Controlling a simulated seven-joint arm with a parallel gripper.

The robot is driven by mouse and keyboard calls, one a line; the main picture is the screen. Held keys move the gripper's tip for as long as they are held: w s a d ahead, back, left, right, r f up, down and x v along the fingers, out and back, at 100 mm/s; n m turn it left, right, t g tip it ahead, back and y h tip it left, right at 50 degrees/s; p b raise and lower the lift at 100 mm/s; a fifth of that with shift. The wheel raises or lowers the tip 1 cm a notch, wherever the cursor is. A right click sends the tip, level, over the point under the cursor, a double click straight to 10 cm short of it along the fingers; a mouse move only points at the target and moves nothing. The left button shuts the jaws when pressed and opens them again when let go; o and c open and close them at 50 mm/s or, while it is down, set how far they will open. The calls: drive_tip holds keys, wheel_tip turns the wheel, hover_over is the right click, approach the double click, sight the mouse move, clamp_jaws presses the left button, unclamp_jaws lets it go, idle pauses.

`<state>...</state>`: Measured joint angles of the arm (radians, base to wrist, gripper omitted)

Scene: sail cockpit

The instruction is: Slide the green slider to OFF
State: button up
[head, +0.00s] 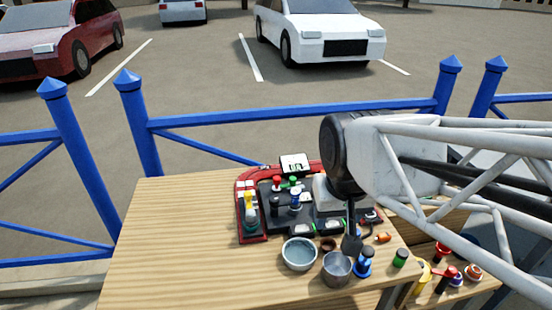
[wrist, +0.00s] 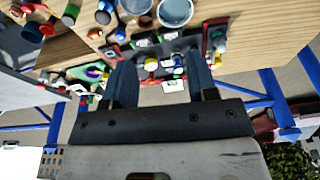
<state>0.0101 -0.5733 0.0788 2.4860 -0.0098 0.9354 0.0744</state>
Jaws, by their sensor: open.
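A black control panel with red edging (head: 268,218) sits on the wooden table, carrying several small colored knobs and switches. A small green control (head: 293,181) stands near its back edge; I cannot tell whether this is the green slider, and no OFF label is legible. My gripper (head: 352,243) points down over the panel's right front side, by the metal bowls, and my arm hides part of the panel. In the wrist view my gripper (wrist: 159,58) is open and empty, with the panel (wrist: 139,55) seen beyond and between its fingers. No contact with any control is visible.
A grey-blue bowl (head: 299,254) and a metal cup (head: 337,268) stand in front of the panel. A blue bottle-like item (head: 364,262) and a green-topped item (head: 400,258) are to their right. The table's left side (head: 170,235) is clear. A blue railing (head: 290,115) runs behind.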

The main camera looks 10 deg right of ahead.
drive_tip(key=w+m, duration=0.2)
drive_tip(key=w, duration=0.7)
drive_tip(key=m+g, duration=0.2)
drive_tip(key=m, duration=0.4)
hover_over(293, 178)
drive_tip(key=f, duration=1.3)
drive_tip(key=shift+s, duration=0.3)
drive_tip(key=shift+w+f, duration=0.25)
drive_tip(key=shift+f, duration=0.1)
drive_tip(key=shift+f, duration=3.8)
clamp_jaws()
